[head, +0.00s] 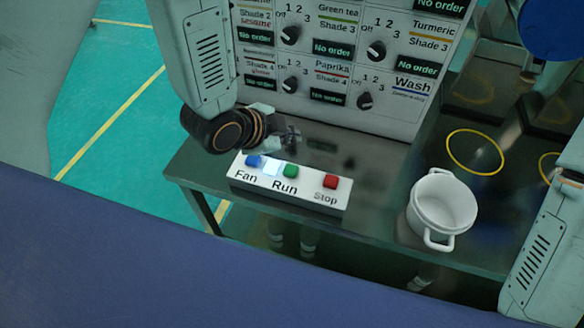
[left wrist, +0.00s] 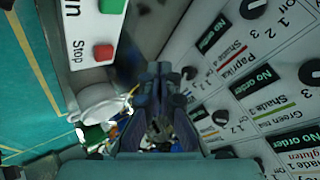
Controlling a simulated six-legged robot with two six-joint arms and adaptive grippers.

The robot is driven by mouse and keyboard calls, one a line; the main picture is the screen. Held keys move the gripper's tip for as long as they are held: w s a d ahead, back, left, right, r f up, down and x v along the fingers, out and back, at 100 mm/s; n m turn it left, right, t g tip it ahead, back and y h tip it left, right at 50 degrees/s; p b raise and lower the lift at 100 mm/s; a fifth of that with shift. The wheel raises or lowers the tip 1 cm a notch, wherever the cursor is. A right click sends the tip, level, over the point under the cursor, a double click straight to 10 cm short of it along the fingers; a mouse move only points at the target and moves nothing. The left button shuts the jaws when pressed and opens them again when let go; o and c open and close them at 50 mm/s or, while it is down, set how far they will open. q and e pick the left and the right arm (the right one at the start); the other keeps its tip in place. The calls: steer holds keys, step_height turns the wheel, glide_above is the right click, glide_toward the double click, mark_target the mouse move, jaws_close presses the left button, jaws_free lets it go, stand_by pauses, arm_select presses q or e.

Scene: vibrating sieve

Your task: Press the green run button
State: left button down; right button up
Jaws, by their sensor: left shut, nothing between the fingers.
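The white button box (head: 289,193) sits on the dark table. It carries a blue Fan button (head: 254,161), the green Run button (head: 291,171) and a red Stop button (head: 331,181). In the left wrist view the green button (left wrist: 112,6) is cut off by the top edge, and the red button (left wrist: 103,52) is below it. My left gripper (head: 292,137) is shut and empty, behind the green button and apart from it in the head view. Its closed fingers show in the left wrist view (left wrist: 165,72). My right gripper is not clearly seen.
A panel of dials and labels (head: 345,75) stands behind the button box. A white two-handled pot (head: 442,208) stands right of the box, near a yellow ring (head: 475,152) on the table. A pale bright patch (head: 271,168) lies between the blue and green buttons.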

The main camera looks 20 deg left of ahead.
arm_select(q)
steer(key=f+b, duration=0.1)
steer(key=f, duration=0.1)
steer(key=b, duration=0.5)
glide_above(289, 171)
step_height(289, 171, down, 5)
steer(key=shift+s+f, duration=0.1)
steer(key=shift+a+f+b, duration=0.15)
steer(key=shift+f+b, duration=0.35)
steer(key=shift+f, duration=0.05)
stand_by(0.3)
